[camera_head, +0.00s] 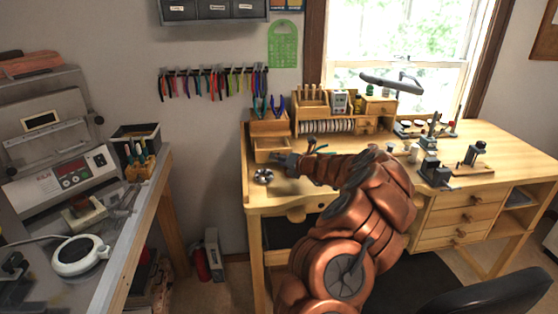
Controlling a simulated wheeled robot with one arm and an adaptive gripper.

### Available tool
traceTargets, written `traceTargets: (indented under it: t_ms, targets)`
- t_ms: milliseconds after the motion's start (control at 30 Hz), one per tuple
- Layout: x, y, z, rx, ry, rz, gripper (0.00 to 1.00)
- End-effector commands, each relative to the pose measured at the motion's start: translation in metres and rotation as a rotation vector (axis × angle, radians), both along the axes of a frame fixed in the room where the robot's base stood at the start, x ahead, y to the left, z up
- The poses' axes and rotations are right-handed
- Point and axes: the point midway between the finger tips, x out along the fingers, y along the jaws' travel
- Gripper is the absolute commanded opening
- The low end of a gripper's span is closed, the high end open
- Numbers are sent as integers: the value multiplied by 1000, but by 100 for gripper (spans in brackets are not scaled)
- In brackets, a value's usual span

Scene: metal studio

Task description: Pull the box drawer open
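A small wooden box (270,127) stands at the back left of the wooden workbench, with pliers upright in its top. Its drawer (266,143) is low on the front and looks pulled out towards me, though how far is hard to tell. My gripper (276,158) is at the end of the copper-coloured arm, pointing left, right at the drawer's front. Whether it touches the drawer or a handle I cannot tell. Its fingers are small and dark here, so their opening does not show. The drawer's right front part is hidden behind the gripper.
A small round metal part (263,176) lies just left of and below my gripper. A wooden organizer (340,108) stands right of the box. A lamp (392,82) and metal tools (436,170) occupy the bench's right side. The bench's front left (262,199) is clear.

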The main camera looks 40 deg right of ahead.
Motion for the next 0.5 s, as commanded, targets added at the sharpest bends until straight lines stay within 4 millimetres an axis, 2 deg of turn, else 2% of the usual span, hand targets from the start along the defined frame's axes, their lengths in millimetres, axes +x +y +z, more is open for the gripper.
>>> traceTargets:
  t_ms: [500]
  targets:
    - [-57,-3,18,0,-3,-4,42]
